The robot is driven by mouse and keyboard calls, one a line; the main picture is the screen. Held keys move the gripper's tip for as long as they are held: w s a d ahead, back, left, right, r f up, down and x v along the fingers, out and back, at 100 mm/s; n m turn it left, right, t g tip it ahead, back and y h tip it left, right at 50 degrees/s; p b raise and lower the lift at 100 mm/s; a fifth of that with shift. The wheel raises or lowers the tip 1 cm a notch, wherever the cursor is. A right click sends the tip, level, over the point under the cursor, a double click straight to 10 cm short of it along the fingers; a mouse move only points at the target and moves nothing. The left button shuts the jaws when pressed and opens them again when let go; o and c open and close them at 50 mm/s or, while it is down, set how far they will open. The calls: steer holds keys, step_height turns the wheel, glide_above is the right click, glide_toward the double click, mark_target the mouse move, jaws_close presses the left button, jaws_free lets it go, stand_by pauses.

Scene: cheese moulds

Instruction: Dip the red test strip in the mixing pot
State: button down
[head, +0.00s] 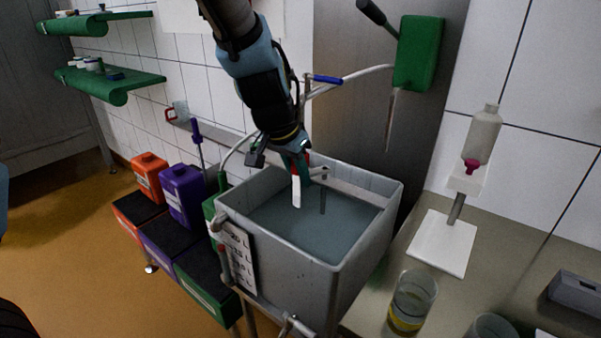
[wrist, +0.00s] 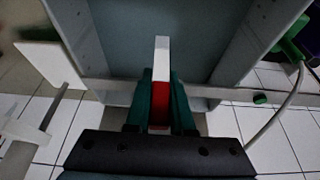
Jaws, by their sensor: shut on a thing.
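The red test strip (wrist: 160,100) has a red part near my gripper and a white end. My gripper (wrist: 160,82), with green fingers, is shut on its red part. In the head view my gripper (head: 295,165) is over the back left part of the mixing pot (head: 290,266), a grey rectangular tub of grey-blue liquid. The strip's white end (head: 296,192) points down and shows against the liquid; I cannot tell whether it touches the surface. In the wrist view the pot's wall (wrist: 92,50) shows around the strip.
A thin rod (head: 323,199) stands in the pot right of the strip. A white pipe (head: 350,74) passes behind my arm. A glass beaker (head: 412,300) and a bottle on a stand (head: 482,135) are at right. Orange (head: 150,175) and purple (head: 186,195) containers stand left.

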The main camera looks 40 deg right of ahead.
step_height(320, 180, down, 14)
steer(key=b, duration=1.1)
steer(key=shift+s+d+r, duration=0.2)
steer(key=shift+d+r, duration=0.05)
steer(key=shift+d, duration=0.1)
steer(key=shift+r, duration=0.1)
stand_by(1.3)
step_height(320, 180, up, 17)
steer(key=p, duration=1.4)
steer(key=shift+r, duration=0.15)
stand_by(0.4)
